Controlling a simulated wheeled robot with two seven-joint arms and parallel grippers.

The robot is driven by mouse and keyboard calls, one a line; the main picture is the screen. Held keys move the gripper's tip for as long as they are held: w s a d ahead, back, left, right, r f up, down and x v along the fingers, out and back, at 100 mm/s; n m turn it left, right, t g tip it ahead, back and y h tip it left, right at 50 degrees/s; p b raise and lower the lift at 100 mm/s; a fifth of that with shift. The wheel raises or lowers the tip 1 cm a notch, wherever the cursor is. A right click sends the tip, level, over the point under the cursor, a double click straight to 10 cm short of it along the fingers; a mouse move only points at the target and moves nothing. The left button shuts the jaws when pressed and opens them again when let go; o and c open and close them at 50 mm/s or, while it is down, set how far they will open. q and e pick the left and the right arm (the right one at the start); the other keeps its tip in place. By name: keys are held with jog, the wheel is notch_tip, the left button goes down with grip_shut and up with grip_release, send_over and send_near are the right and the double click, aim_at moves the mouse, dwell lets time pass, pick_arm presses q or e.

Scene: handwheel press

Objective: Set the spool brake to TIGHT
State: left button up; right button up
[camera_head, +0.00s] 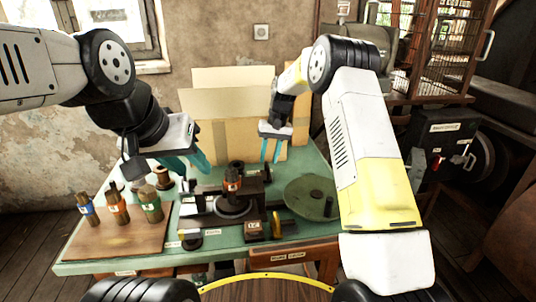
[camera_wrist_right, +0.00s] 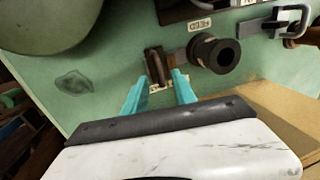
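My right gripper (camera_head: 271,150) is open above the back right of the green table, with its fingers apart. In the right wrist view, the fingertips (camera_wrist_right: 158,90) lie on either side of a small brown upright lever-like piece (camera_wrist_right: 155,65); I cannot tell whether they touch it. A small label partly shows between the fingers, unreadable. A dark hollow spool-like cylinder (camera_wrist_right: 213,53) stands beside the piece. I cannot tell for sure which part is the spool brake or its setting. My left gripper (camera_head: 195,164) is open and empty above the left of the table.
The press (camera_head: 232,206) stands mid-table, with a round green plate (camera_head: 310,198) to its right. Several bottle-like tools stand on a wooden board (camera_head: 115,238) at left. Cardboard boxes (camera_head: 228,115) stand behind. A dark labelled machine (camera_head: 440,140) stands off the table at right.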

jog(key=shift+a+f, duration=0.15)
jog(key=shift+f, duration=0.6)
grip_shut()
dwell(0.9)
